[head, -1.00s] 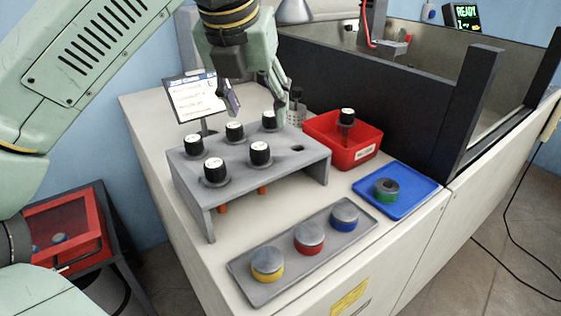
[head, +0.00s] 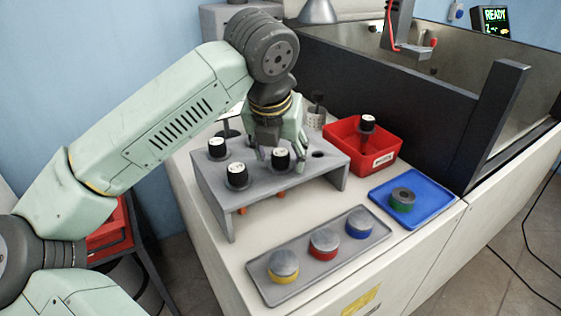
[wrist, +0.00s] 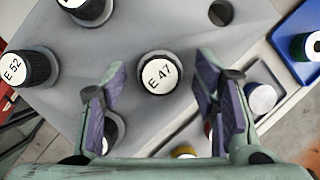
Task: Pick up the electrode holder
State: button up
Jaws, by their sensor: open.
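Black electrode holders with white labelled caps stand upright in a grey rack (head: 325,170). The holder marked E 47 (wrist: 158,75) sits in the middle of the front row, also seen in the head view (head: 281,159). My gripper (head: 279,146) is over the rack at this holder, open and empty. In the wrist view, its purple-padded fingers lie either side of E 47, with gaps on both sides. I cannot tell how far the tips reach down. Holder E 52 (wrist: 24,70) stands to the left. Back-row holders are partly hidden behind my gripper in the head view.
An empty rack hole (wrist: 221,12) is beside E 47. A red bin (head: 385,158) with one holder (head: 367,124) stands right of the rack. A blue tray (head: 431,209) holds a green-banded disc. A grey tray (head: 310,277) with yellow, red and blue pucks lies in front. A dark wall (head: 420,120) stands behind.

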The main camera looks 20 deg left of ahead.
grip_shut()
dwell(0.7)
